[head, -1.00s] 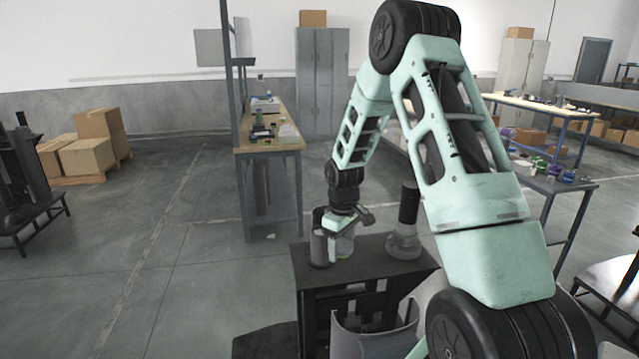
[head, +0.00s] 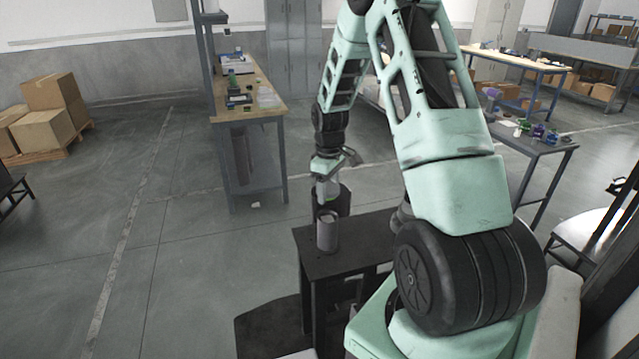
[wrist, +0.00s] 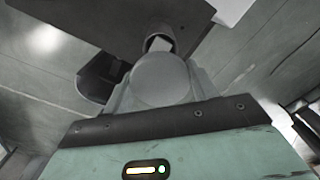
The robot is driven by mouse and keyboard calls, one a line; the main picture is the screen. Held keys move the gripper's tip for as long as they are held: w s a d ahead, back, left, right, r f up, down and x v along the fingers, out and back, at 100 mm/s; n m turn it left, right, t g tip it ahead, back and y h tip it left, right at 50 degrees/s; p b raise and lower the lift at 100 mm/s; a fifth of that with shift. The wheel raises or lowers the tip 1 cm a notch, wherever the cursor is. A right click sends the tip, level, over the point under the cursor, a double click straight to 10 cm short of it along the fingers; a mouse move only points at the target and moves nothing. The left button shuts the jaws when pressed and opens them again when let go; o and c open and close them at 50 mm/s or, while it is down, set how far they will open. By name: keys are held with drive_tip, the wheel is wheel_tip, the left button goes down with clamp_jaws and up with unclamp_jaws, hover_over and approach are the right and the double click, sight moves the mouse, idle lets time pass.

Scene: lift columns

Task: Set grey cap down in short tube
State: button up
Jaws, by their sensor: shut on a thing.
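The short tube (head: 327,236) is a grey upright cylinder on a dark stand, with its open top facing up. My gripper (head: 328,192) is just above and a little behind the tube in the head view. In the wrist view my gripper is shut on the round grey cap (wrist: 160,80), whose broad face fills the middle. Beyond the cap, the tube's rim (wrist: 160,32) shows, partly covered by the cap. The cap is hard to make out in the head view. It appears apart from the tube.
A dark, taller tube (head: 344,200) stands close behind the short tube; it also shows in the wrist view (wrist: 98,78). The stand's dark top (head: 352,258) is bare in front. A workbench (head: 262,100) stands behind to the left. Open floor lies left.

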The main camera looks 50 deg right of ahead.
drive_tip(key=shift+f+b, duration=1.75)
drive_tip(key=shift+f, duration=0.55)
drive_tip(key=shift+f+b, duration=0.3)
drive_tip(key=shift+f, duration=0.35)
drive_tip(key=shift+s+f, duration=0.1)
drive_tip(key=shift+f, duration=0.4)
idle(0.3)
drive_tip(key=o, duration=1)
drive_tip(key=shift+r, duration=0.1)
drive_tip(key=shift+r+p, duration=2.65)
drive_tip(key=shift+r, duration=0.8)
